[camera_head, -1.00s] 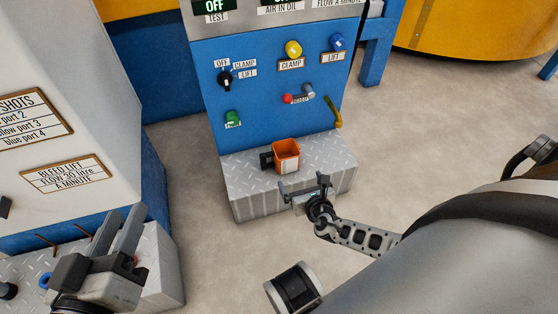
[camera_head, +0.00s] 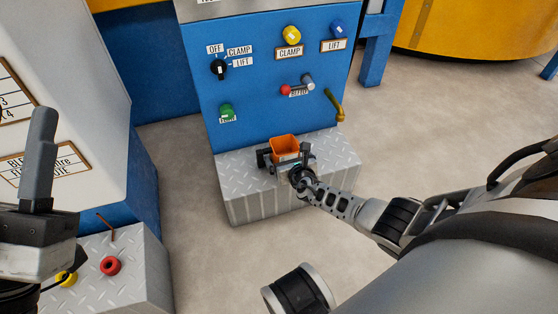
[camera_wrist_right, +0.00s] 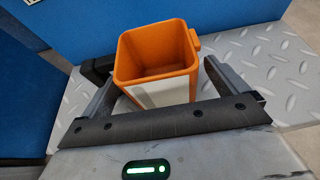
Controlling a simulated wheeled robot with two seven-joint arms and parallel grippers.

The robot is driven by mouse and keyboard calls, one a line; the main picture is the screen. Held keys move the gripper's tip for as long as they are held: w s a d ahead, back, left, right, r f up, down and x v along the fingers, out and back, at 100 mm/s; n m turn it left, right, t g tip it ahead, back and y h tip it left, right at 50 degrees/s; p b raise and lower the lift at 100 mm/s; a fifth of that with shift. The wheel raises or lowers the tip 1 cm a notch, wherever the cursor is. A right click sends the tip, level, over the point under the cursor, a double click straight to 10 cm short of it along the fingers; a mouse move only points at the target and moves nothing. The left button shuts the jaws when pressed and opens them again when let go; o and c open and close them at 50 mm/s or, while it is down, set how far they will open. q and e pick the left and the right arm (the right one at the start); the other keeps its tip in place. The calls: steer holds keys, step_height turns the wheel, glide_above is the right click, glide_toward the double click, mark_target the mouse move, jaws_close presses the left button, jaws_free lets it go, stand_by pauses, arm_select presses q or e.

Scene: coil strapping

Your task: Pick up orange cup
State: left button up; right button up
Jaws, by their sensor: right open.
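The orange cup (camera_head: 285,145) stands upright on the metal step in front of the blue panel. In the right wrist view the cup (camera_wrist_right: 158,60) is square and open-topped, looks empty, and has a white patch on its near side. My right gripper (camera_head: 285,160) is open around the cup, one finger on each side. In the wrist view there is a gap at the left finger; whether the right finger touches is unclear. The gripper hides the cup's lower part in the head view. My left gripper (camera_head: 40,160) is at the left edge, partly cut off, away from the cup.
The diamond-plate step (camera_head: 335,155) has bare room right of the cup. A black block (camera_wrist_right: 97,70) sits close left of the cup. The blue panel (camera_head: 255,110) with knobs rises behind, with a brass-coloured lever (camera_head: 334,105). A white cabinet (camera_head: 75,80) stands left.

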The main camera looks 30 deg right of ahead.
steer(key=shift+w, duration=0.15)
steer(key=c, duration=1.1)
